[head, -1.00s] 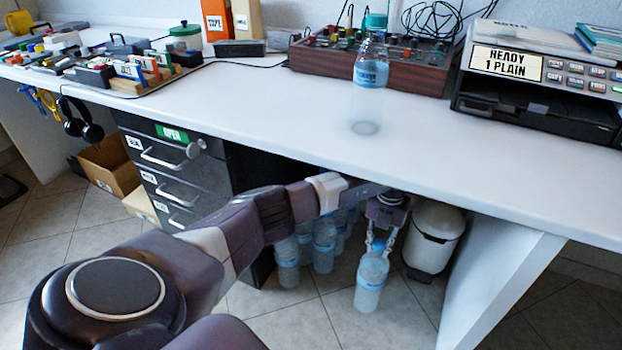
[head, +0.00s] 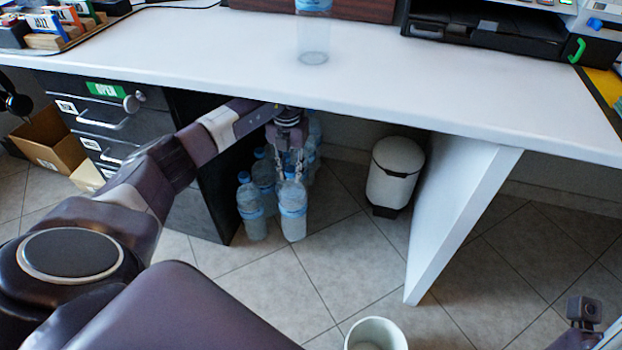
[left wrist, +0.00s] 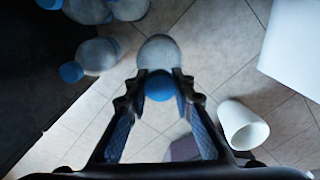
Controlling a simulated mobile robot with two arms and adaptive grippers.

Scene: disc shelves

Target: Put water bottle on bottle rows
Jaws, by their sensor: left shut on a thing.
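My left gripper (head: 290,172) is under the desk, shut on the neck of a clear water bottle (head: 293,212) with a pale blue label. The left wrist view shows its blue cap (left wrist: 159,85) between the fingertips. The bottle is upright, just right of the front bottle (head: 251,208) of the grouped bottles. Whether its base touches the floor cannot be told. More bottles (head: 263,172) stand behind, partly hidden by my arm and gripper. In the left wrist view a neighbouring bottle (left wrist: 98,56) lies to the left with a small gap.
A black drawer cabinet (head: 205,185) stands left of the bottles. A white bin (head: 394,172) and white desk panel (head: 455,215) are to the right. The white desk (head: 400,85) is above, with another bottle (head: 313,38) on it. A white open container (head: 376,335) is on the floor.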

